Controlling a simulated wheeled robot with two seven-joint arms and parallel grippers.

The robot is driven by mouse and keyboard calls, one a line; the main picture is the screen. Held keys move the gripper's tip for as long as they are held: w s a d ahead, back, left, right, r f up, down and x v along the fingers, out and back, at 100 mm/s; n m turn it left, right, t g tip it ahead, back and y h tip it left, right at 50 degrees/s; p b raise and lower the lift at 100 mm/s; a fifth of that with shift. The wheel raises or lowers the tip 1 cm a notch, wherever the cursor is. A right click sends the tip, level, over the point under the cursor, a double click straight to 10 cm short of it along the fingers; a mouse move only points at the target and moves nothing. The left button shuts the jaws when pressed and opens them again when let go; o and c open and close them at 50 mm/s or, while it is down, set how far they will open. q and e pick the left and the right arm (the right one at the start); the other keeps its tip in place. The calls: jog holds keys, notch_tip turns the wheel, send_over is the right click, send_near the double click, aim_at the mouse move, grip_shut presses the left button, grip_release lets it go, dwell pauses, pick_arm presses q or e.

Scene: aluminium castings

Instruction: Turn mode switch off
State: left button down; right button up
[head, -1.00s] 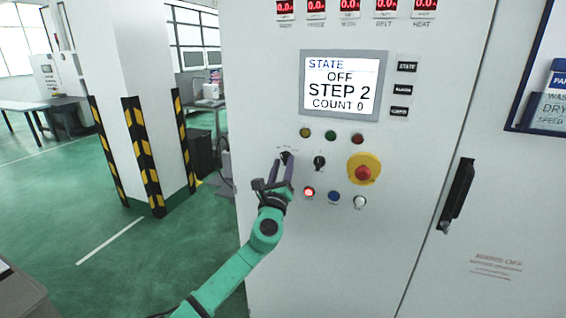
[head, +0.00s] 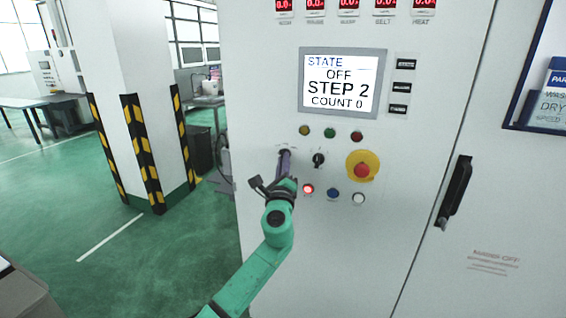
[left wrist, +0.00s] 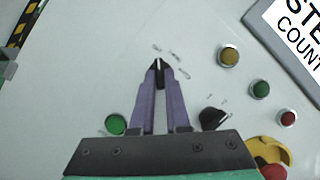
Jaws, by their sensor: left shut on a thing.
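The mode switch is a small black rotary knob (left wrist: 158,72) with a white pointer line, on the white cabinet front. Small printed labels sit around it, too small to read. My left gripper (head: 285,155) reaches it from below; its purple fingers are shut on the knob, also in the left wrist view (left wrist: 159,70). In the head view the fingers line up and hide most of the knob. The screen (head: 340,83) reads STATE OFF, STEP 2, COUNT 0. My right gripper is not in view.
A second black knob (head: 318,159) sits just right of my fingers. A red emergency button (head: 362,170) on a yellow ring is farther right. A lit red button (head: 308,188) is close beside the gripper, and a green button (left wrist: 115,124) shows left of the fingers.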

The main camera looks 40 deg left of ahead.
pick_arm(q)
jog(key=c, duration=0.9)
grip_release()
jog(key=b+v, duration=0.4)
jog(key=v, duration=1)
jog(key=shift+s, duration=0.25)
jog(key=shift+d+f, duration=0.1)
